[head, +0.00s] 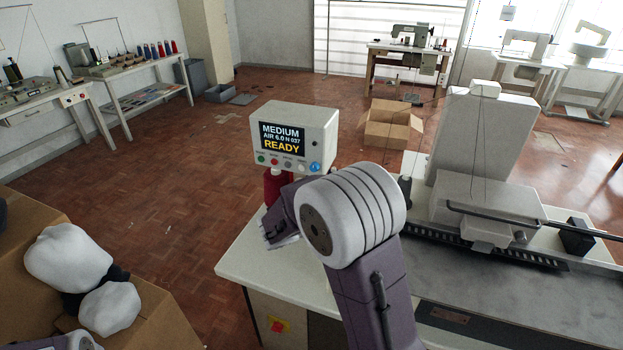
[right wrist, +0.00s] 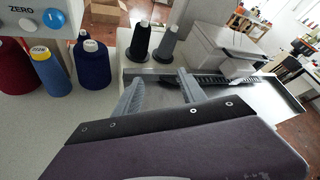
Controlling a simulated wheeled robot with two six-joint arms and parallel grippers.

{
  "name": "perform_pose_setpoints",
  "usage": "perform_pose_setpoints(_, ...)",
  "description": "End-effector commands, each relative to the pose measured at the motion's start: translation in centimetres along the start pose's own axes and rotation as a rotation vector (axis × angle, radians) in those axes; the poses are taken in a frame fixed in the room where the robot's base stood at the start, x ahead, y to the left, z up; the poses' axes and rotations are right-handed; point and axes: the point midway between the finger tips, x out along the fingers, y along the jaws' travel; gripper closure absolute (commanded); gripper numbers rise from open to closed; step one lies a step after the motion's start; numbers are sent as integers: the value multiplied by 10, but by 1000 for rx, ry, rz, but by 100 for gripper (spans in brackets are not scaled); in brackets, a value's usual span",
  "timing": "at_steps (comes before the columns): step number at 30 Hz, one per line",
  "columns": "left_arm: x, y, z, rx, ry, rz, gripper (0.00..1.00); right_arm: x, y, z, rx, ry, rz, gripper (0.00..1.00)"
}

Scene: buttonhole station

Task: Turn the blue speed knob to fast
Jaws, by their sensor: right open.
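The blue speed knob (head: 316,167) is at the lower right of the pale control box (head: 322,130). The box's screen (head: 282,138) reads MEDIUM, AIR 6.0 N 037, READY. The knob also shows in the right wrist view (right wrist: 53,18) at the upper left, with a white pointer mark. My right gripper (head: 281,238) is below and in front of the box, apart from the knob. In the right wrist view its two fingers (right wrist: 158,93) are spread with nothing between them. My left gripper is not visible.
Several thread spools stand below and beside the box, including red (right wrist: 15,65), yellow-topped blue (right wrist: 50,74) and navy (right wrist: 93,65). Dark cones (right wrist: 140,42) stand further right. The sewing machine (head: 485,205) occupies the table's right side. The table's front left (head: 245,265) is clear.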

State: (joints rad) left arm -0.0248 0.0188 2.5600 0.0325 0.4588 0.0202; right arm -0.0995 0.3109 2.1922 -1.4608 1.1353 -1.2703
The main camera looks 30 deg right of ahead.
Motion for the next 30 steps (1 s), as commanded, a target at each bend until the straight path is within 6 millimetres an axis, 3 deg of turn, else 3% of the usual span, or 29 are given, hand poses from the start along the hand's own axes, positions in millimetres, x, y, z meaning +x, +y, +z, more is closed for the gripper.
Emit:
perform_pose_setpoints(1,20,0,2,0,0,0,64,6,29,18,-146,-141,-3,52)
perform_pose_setpoints(4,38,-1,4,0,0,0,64,-2,80,58,-377,-403,-17,52)
perform_pose_setpoints(6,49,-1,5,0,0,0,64,-11,115,65,-474,-524,-16,52)
perform_pose_setpoints(9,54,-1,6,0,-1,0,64,-17,138,64,-526,-584,-4,52)
perform_pose_setpoints(14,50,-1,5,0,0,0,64,-16,139,68,-530,-587,-1,52)
perform_pose_setpoints(24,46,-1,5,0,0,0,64,38,147,101,-526,-583,-2,52)
perform_pose_setpoints(30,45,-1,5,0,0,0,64,56,151,112,-527,-584,1,52)
